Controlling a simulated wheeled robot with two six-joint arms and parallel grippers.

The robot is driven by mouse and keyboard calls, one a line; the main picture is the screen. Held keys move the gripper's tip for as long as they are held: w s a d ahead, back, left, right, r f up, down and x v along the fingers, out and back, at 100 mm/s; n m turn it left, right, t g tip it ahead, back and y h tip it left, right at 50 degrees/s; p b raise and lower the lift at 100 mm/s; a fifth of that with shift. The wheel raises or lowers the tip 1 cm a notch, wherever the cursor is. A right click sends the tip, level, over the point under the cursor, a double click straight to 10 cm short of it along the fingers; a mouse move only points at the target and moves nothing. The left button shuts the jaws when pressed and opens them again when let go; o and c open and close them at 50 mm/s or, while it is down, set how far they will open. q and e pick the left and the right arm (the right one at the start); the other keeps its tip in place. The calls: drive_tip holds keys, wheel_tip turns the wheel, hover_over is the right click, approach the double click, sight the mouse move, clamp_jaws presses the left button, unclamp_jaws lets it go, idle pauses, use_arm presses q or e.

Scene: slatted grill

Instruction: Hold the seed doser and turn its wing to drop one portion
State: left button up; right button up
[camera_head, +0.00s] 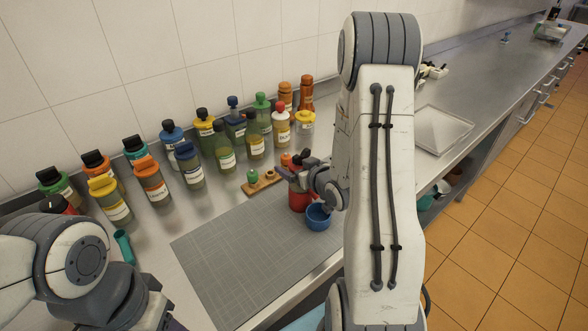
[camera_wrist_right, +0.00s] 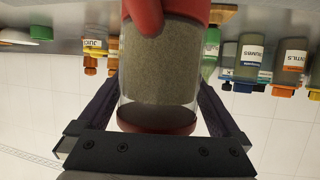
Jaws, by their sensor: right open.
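The seed doser (camera_wrist_right: 160,65) fills the middle of the right wrist view, upside down there, with a clear body full of grey-brown seeds, red parts and a dark red end. In the head view its red lower part (camera_head: 298,201) shows next to the blue cup (camera_head: 318,217); my right gripper hides the rest. My right gripper (camera_head: 303,177) is at the doser, its open fingers on either side of the clear body. Contact cannot be told. The wing cannot be made out clearly. My left arm shows at the lower left; its fingers are out of view.
Several capped bottles (camera_head: 152,182) stand along the tiled wall. A small wooden board (camera_head: 264,185) with a green item lies behind the grey cutting mat (camera_head: 235,260). A teal tube (camera_head: 124,247) is near my left arm. The mat is mostly clear. A tray (camera_head: 440,130) lies right.

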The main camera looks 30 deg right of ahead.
drive_tip(key=c, duration=1.5)
drive_tip(key=o, duration=1.5)
drive_tip(key=shift+r, duration=0.1)
wheel_tip(320, 180, up, 10)
drive_tip(key=shift+f, duration=0.1)
